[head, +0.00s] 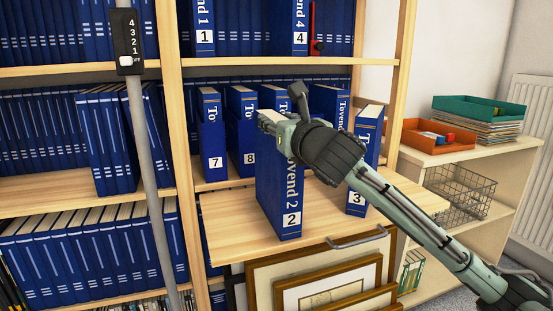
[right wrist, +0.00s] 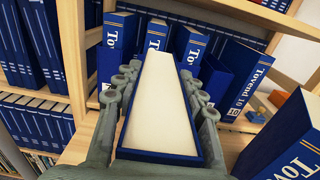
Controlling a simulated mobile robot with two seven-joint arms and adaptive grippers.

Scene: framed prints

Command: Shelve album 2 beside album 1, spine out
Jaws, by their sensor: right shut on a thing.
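Album 2 (head: 279,195) is a thick blue binder, upright, with its white "Tovend 2" spine lettering facing me. My right gripper (head: 283,122) is shut on its upper part, one finger on each side. In the right wrist view its pale page block (right wrist: 160,95) lies between the fingers (right wrist: 158,82). Its lower end is at the front edge of the pull-out board (head: 232,225); I cannot tell whether it rests there. Album 1 (head: 203,28) stands on the upper shelf, spine out, at the left upright. My left gripper is not in view.
Album 4 (head: 300,28) stands on the upper shelf, with a gap between it and album 1. A red bookend (head: 316,28) is beside album 4. Album 3 (head: 362,170) stands on the board to the right. Albums 7 (head: 211,135) and 8 (head: 243,130) stand behind. Framed prints (head: 325,285) lean below.

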